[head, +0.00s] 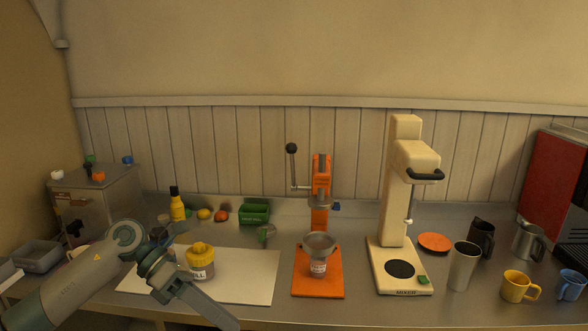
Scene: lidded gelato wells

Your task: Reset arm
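My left arm comes in from the lower left, and its gripper (205,302) points down and right over the front left of the counter. It is in front of the white board (255,283) and just in front of a yellow-lidded jar (202,272), apart from it as far as I can see. I see no object in the gripper, but the finger gap is not clear from this angle. My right gripper is not in view. The steel well unit (105,205) with white, orange, green and blue knobs stands behind my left arm, which partly hides it.
A cream machine (392,215), a steel tumbler (463,268), pitchers (528,242) and a yellow mug (516,287) stand right. A green crate (254,213) and yellow bottle (177,207) are behind the board.

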